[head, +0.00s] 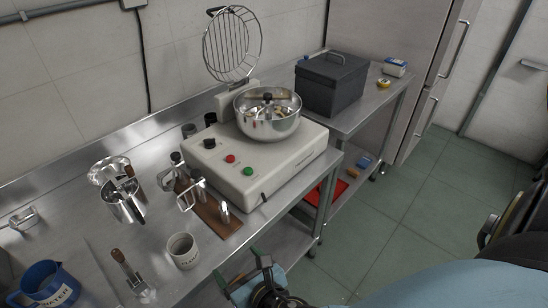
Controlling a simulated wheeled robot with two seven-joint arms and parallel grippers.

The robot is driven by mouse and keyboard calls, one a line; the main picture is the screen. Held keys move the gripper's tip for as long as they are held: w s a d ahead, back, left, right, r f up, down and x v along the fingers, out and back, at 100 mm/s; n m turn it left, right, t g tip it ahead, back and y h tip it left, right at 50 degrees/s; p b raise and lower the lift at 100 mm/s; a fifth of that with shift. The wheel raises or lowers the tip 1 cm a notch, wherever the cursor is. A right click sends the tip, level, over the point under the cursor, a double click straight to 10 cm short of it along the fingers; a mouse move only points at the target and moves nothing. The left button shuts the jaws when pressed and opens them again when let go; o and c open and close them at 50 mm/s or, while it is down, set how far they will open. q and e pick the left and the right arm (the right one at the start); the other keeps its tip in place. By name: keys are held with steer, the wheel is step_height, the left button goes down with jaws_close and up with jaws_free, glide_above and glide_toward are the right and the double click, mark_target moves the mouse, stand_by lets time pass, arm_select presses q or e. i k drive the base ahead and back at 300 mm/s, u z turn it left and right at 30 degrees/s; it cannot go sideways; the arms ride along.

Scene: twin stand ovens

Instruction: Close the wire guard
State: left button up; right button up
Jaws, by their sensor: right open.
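The round wire guard (226,48) stands raised, nearly upright, at the back of the cream countertop machine (255,160), with a dark handle at its top. Below and in front of it, the steel bowl (268,122) is uncovered, with a dark-topped hub and pieces inside. My right gripper (240,266) is low at the bottom middle, in front of the steel counter's front edge. It is open and empty, well apart from the guard and the machine. My left gripper is not in view.
A wooden tool holder (210,208), a white mug (183,251), a steel jug (124,205) and a blue jug (50,287) stand left of the machine. A dark lidded box (331,85) stands to its right. The green floor (400,225) is clear at right.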

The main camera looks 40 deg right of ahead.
mark_target(232, 86)
steer(key=z, duration=0.95)
